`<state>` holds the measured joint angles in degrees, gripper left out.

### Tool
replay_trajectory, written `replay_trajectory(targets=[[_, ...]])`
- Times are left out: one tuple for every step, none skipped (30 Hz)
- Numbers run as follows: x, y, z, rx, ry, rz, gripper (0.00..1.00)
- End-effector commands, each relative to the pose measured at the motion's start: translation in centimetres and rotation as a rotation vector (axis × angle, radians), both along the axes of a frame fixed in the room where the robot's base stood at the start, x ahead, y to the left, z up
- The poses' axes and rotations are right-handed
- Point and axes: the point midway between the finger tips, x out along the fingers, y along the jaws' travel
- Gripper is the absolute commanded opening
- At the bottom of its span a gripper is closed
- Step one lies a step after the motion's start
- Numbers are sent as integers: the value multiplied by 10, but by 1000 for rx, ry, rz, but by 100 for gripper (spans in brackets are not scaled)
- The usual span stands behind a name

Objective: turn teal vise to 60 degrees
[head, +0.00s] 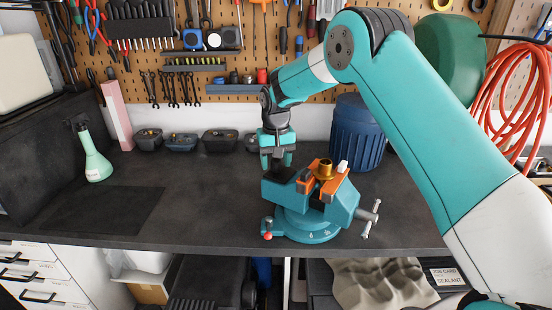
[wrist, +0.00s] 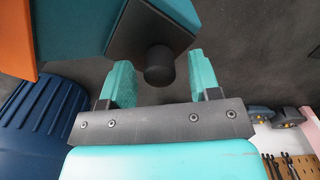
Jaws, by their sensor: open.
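The teal vise (head: 342,204) stands on the bench with its round swivel base (head: 310,232), which carries small white marks. Its orange jaws (head: 309,182) are around a brass-coloured part (head: 324,169). A screw handle (head: 368,216) sticks out at the right, and a small lever with a red tip (head: 268,236) at the lower left. My gripper (head: 277,165) is open, pointing down by the vise's back left end. In the wrist view a dark round knob (wrist: 159,66) on the vise's dark end block (wrist: 150,30) shows between the open fingers; contact cannot be told.
A blue ribbed tub (head: 357,132) stands behind the vise. Several grey bins (head: 220,141) line the back, and a green spray bottle (head: 97,165) stands at the left.

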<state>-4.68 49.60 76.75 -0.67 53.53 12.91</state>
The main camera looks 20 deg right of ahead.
Motion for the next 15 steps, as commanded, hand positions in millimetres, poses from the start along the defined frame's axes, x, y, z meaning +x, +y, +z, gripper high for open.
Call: replay_trajectory(targets=[[0, 0, 1, 0, 0, 0, 57], [0, 0, 2, 0, -1, 0, 57], [0, 0, 4, 0, -1, 0, 57], [0, 0, 6, 0, -1, -1, 57], [1, 0, 10, 0, -2, -1, 57], [1, 0, 16, 0, -4, -1, 57], [1, 0, 21, 0, -5, -1, 57], [1, 0, 27, 0, -6, -1, 57], [1, 0, 36, 0, -6, -1, 57], [1, 0, 43, 0, -6, 0, 57], [1, 0, 51, 0, -7, 0, 57], [1, -1, 61, 0, -7, 0, 57], [1, -1, 69, 0, -7, 0, 57], [1, -1, 77, 0, -6, 0, 57], [0, -1, 88, 0, -7, 0, 57]])
